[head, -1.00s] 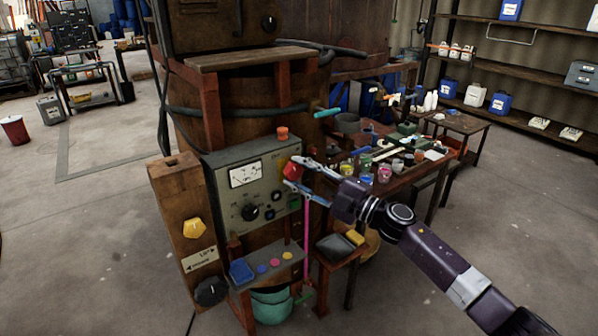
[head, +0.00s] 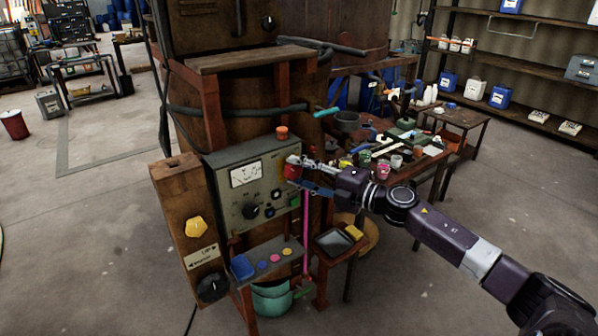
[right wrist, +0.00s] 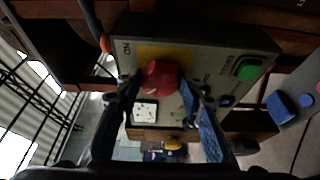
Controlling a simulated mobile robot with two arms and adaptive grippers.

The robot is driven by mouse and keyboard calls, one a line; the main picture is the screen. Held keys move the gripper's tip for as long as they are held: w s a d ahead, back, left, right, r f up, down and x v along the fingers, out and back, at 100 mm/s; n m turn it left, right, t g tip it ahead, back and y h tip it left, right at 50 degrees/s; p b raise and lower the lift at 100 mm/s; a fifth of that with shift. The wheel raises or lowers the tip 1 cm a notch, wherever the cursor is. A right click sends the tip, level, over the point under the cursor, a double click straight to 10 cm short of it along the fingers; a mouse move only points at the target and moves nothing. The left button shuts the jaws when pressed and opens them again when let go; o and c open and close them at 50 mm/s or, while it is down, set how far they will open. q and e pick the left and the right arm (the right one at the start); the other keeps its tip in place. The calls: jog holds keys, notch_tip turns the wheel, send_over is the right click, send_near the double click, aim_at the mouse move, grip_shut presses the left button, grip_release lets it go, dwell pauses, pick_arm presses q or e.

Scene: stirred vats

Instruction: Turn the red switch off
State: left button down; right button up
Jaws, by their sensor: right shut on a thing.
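The red switch (head: 291,171) is a red knob on the right part of the grey control panel (head: 228,205) in the head view. In the right wrist view the red switch (right wrist: 160,79) sits on a yellow plate (right wrist: 165,53) near lettering that reads like "ON". My right gripper (head: 293,176) reaches in from the right, its fingers on either side of the knob. The same right gripper (right wrist: 160,92) shows in the wrist view, shut on the red switch. The switch's exact angle is hard to read. My left gripper is not in view.
The panel also carries a white meter (head: 246,174), a black knob (head: 250,211) and a green button (right wrist: 248,68). An orange knob (head: 282,132) stands on top. A small shelf (head: 268,262) is below. A cluttered workbench (head: 400,170) stands behind my right arm.

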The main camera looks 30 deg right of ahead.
jog(key=shift+f, duration=0.1)
jog(key=o, duration=1.2)
jog(key=shift+c, duration=0.2)
jog(key=shift+s, duration=0.1)
jog(key=v, duration=1.2)
